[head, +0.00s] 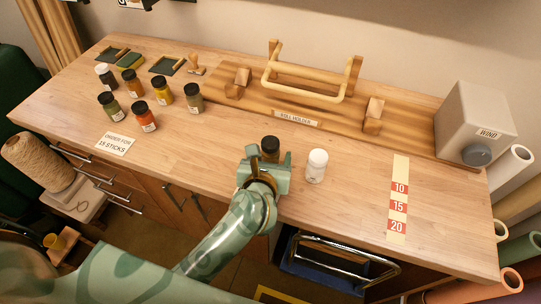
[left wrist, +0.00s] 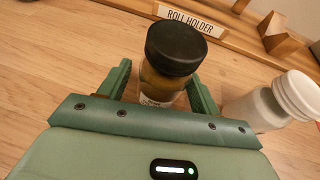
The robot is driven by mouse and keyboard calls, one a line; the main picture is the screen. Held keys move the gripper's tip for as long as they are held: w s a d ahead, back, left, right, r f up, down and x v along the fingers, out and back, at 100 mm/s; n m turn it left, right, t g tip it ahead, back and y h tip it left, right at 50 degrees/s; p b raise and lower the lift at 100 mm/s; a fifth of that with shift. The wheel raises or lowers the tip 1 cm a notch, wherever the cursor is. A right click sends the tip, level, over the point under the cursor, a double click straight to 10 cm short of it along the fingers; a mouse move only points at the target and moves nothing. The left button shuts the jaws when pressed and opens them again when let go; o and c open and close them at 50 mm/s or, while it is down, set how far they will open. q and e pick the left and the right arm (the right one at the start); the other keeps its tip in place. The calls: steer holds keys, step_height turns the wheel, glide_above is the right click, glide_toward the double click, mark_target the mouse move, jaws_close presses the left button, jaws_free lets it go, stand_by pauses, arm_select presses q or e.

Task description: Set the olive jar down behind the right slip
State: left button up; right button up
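A black-lidded jar (left wrist: 165,68) with olive-brown contents and a pale label stands upright between the fingers of my left gripper (left wrist: 158,92). In the head view, its lid (head: 270,144) shows above my left gripper (head: 266,168), near the table's front edge. A gap shows between the jar and the left finger, so the fingers look open around it. One paper slip (head: 116,144) reads "ORDER FOR 15 STICKS" at the left. A pale strip (head: 400,168) with red marks 10, 15 and 20 lies at the right. My right gripper is not in view.
A white jar (head: 316,166) stands close right of my left gripper. Several jars, including an orange one (head: 143,117) and a dark olive one (head: 194,97), stand at the left. The wooden roll holder (head: 300,100) spans the back; a grey winder box (head: 470,125) stands right.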

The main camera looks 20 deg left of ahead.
arm_select(q)
steer(key=shift+r, duration=0.15)
steer(key=shift+s+r+p, duration=0.2)
steer(key=shift+s+p, duration=0.05)
steer(key=shift+p, duration=0.1)
steer(key=p+v, duration=0.4)
steer(key=v, duration=0.6)
steer(key=shift+s+r, duration=0.1)
steer(key=shift+s, duration=0.05)
steer(key=shift+s+d+r, duration=0.15)
steer(key=shift+s, duration=0.35)
